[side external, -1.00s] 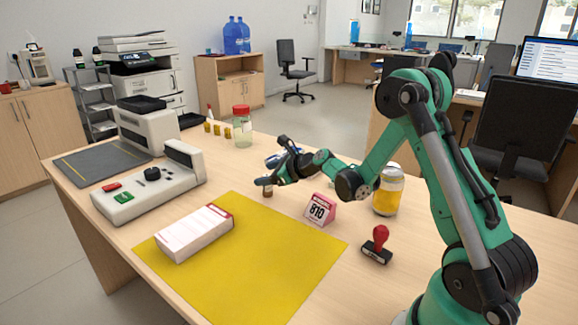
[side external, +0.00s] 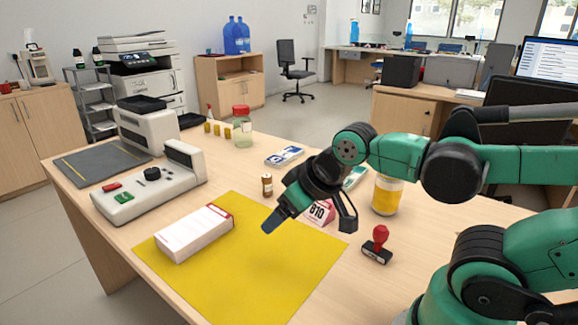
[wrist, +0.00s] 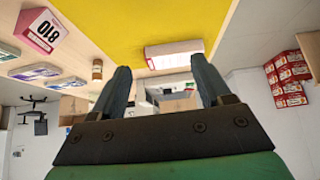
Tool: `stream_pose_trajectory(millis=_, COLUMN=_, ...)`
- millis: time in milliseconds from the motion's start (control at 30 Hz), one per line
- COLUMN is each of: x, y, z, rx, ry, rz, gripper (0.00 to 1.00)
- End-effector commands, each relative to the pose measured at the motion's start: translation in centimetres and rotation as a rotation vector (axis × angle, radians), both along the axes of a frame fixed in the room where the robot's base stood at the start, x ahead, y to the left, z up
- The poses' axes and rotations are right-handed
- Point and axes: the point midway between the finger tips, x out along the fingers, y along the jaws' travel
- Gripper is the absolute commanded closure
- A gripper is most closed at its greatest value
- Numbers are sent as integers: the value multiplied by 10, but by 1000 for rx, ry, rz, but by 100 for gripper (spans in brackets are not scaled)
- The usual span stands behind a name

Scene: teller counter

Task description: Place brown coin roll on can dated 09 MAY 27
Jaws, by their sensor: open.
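The brown coin roll (side external: 267,184) stands upright on the table just beyond the yellow mat; it also shows in the wrist view (wrist: 97,69). My gripper (side external: 310,224) is open and empty, above the mat's right part, nearer the camera than the roll and apart from it. In the wrist view its two fingers (wrist: 160,68) are spread with nothing gripped between them. A yellow can with a pale top (side external: 387,195) stands on the table to the right, behind my arm. No date can be read on it, so I cannot tell whether it is the named can.
A white box (side external: 194,233) lies on the yellow mat (side external: 250,275). A pink-and-white numbered block (side external: 320,213) sits partly behind my gripper. A red-handled stamp (side external: 377,246), a banknote bundle (side external: 285,156), a red-lidded jar (side external: 242,128) and a grey machine (side external: 150,185) also stand around.

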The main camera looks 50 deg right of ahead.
Motion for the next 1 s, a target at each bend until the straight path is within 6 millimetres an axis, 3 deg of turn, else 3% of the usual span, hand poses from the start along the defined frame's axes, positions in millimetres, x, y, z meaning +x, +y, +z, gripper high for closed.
stream_pose_trajectory(millis=367, x=1, y=0, z=0, rx=1, ry=0, rz=-2, gripper=29)
stream_pose_trajectory(millis=533, x=15, y=-7, z=10, rx=-2, ry=15, rz=-10, gripper=29)
stream_pose_trajectory(millis=767, x=72, y=-40, z=30, rx=-16, ry=77, rz=-29, gripper=29)
stream_pose_trajectory(millis=1000, x=138, y=-95, z=18, rx=-19, ry=142, rz=-37, gripper=29)
